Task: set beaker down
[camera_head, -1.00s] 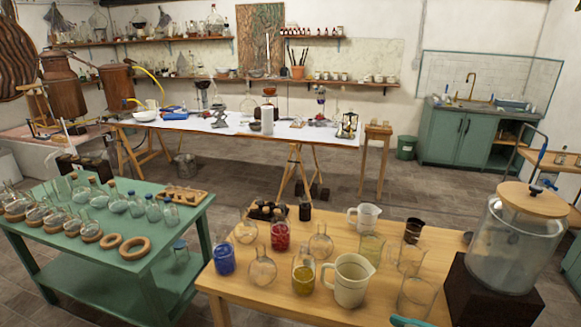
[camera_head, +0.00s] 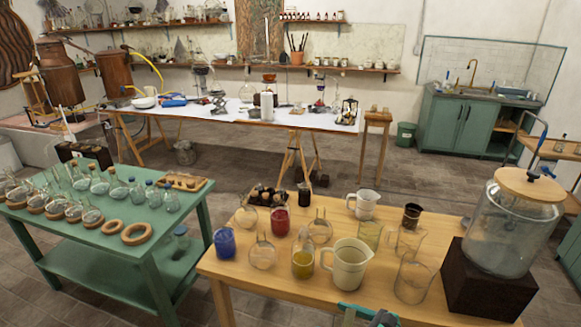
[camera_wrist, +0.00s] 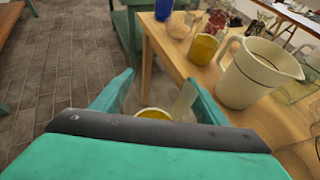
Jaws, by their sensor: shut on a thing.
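My gripper (camera_wrist: 160,82) is shut on a beaker (camera_wrist: 152,113) in the wrist view. Only a yellow, rounded part and a pale see-through strip of it show between the teal fingers; the rest is hidden by the gripper body. In the head view the teal gripper (camera_head: 368,313) shows only in part at the bottom edge, by the front of the wooden table (camera_head: 240,278). The held beaker cannot be made out there. In the wrist view the fingers lie in front of the table's edge, with floor seen beyond.
A cream pitcher (camera_head: 346,265) and an empty glass beaker (camera_head: 412,280) stand near the table's front. A yellow-filled jar (camera_head: 303,263), a blue one (camera_head: 225,243) and a round flask (camera_head: 262,254) stand left. A large glass tank (camera_head: 512,230) stands right. The front-left tabletop is clear.

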